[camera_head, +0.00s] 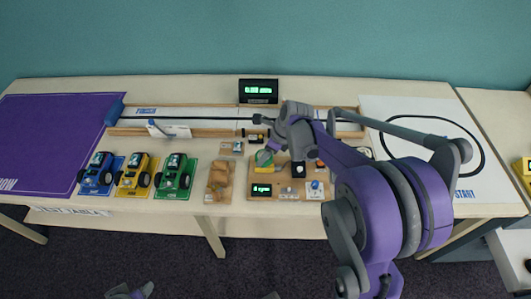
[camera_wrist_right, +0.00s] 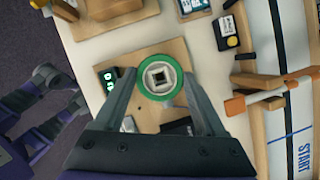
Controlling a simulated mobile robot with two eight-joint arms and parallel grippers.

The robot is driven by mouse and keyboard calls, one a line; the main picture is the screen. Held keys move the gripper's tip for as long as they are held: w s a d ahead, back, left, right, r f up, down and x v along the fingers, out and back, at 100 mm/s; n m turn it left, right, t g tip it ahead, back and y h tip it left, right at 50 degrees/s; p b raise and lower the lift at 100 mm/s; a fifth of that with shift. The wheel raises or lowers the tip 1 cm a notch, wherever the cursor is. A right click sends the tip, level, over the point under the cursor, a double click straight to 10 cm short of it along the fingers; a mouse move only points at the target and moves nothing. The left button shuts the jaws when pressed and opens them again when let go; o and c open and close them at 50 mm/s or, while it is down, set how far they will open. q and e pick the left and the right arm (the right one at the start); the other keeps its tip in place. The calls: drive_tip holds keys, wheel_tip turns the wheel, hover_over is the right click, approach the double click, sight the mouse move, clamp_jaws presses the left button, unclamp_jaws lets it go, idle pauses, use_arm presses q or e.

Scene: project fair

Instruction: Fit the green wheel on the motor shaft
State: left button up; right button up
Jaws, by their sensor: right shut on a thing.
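My right gripper (camera_wrist_right: 158,88) is shut on the green wheel (camera_wrist_right: 141,83), gripping its rim from both sides. The motor shaft is not clearly visible; the wheel and gripper cover that spot. I cannot tell whether wheel and shaft touch. Part of my left gripper (camera_head: 130,291) shows at the bottom edge of the head view, away from the table; its jaw state is unclear.
The board carries a green-lit display (camera_head: 262,190), a blue knob (camera_head: 316,185) and a black block (camera_head: 298,169). Left of it are a wooden tray (camera_head: 219,181) and blue, yellow and green cars (camera_head: 174,176). Behind runs a track with a wooden rail (camera_head: 215,133).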

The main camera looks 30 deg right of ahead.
drive_tip(key=shift+f+b, duration=1.1)
drive_tip(key=shift+f, duration=0.15)
idle(1.2)
drive_tip(key=o, duration=1.3)
drive_tip(key=shift+c, duration=0.2)
drive_tip(key=shift+r, duration=0.1)
drive_tip(key=shift+r+p, duration=2.5)
drive_tip(key=shift+r, duration=1.35)
